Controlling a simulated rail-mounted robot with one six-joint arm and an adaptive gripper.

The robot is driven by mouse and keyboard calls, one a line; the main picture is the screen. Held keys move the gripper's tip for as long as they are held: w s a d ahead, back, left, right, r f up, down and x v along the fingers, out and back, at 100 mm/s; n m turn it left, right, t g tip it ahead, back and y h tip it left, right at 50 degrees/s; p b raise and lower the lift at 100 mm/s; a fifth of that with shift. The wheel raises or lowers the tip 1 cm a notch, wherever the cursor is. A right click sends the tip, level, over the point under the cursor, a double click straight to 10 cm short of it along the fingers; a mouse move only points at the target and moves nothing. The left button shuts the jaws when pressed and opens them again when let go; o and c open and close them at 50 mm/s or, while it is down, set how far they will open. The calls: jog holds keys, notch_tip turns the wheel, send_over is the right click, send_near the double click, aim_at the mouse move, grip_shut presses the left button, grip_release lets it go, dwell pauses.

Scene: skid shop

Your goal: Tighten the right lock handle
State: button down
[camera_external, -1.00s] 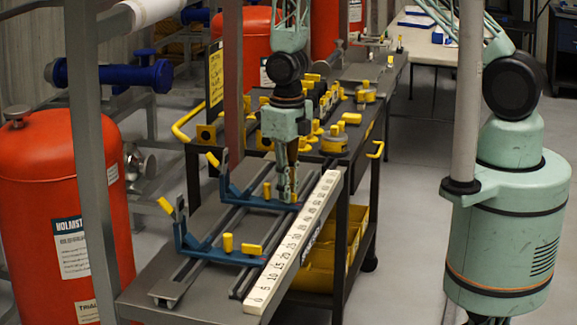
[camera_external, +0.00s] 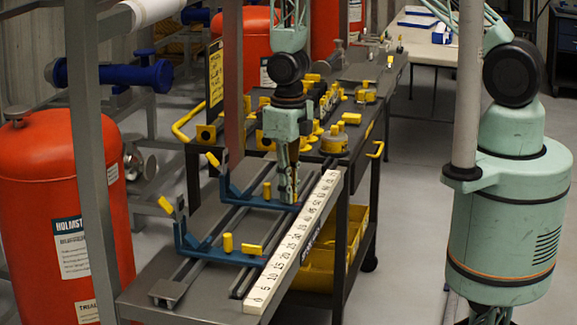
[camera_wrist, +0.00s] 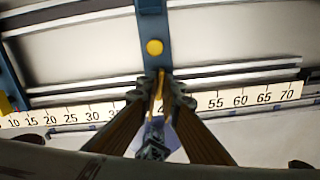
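Two blue brackets sit across the rails of a grey bench, a farther one (camera_external: 235,197) and a nearer one (camera_external: 205,252). The farther bracket also shows in the wrist view (camera_wrist: 152,22), with a round yellow knob (camera_wrist: 154,47) on it. My gripper (camera_external: 288,191) points down at the ruler end of the farther bracket. In the wrist view my fingertips (camera_wrist: 160,84) are close together on both sides of a narrow yellow lock handle (camera_wrist: 159,92), and look shut on it. The fingers hide most of this handle. The nearer bracket's yellow lock handle (camera_external: 251,249) is in plain sight.
A white ruler (camera_external: 292,245) runs along the bench edge beside the brackets. A grey upright post (camera_external: 92,160) stands in front at left. A dark cart (camera_external: 345,160) with yellow parts stands behind. Orange tanks (camera_external: 70,200) stand at left.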

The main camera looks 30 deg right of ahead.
jog(key=shift+s+d+n+p, duration=0.15)
jog(key=shift+n+p, duration=0.25)
jog(key=shift+n, duration=0.9)
jog(key=c, duration=2.9)
grip_release()
jog(key=shift+o, duration=0.2)
jog(key=shift+r, duration=0.1)
jog(key=shift+r+p, duration=3.45)
jog(key=shift+p, duration=0.1)
jog(key=m, duration=0.4)
jog(key=shift+r, duration=0.25)
jog(key=shift+r+m+p, duration=0.15)
jog(key=shift+m+p, duration=0.2)
jog(key=shift+m, duration=0.95)
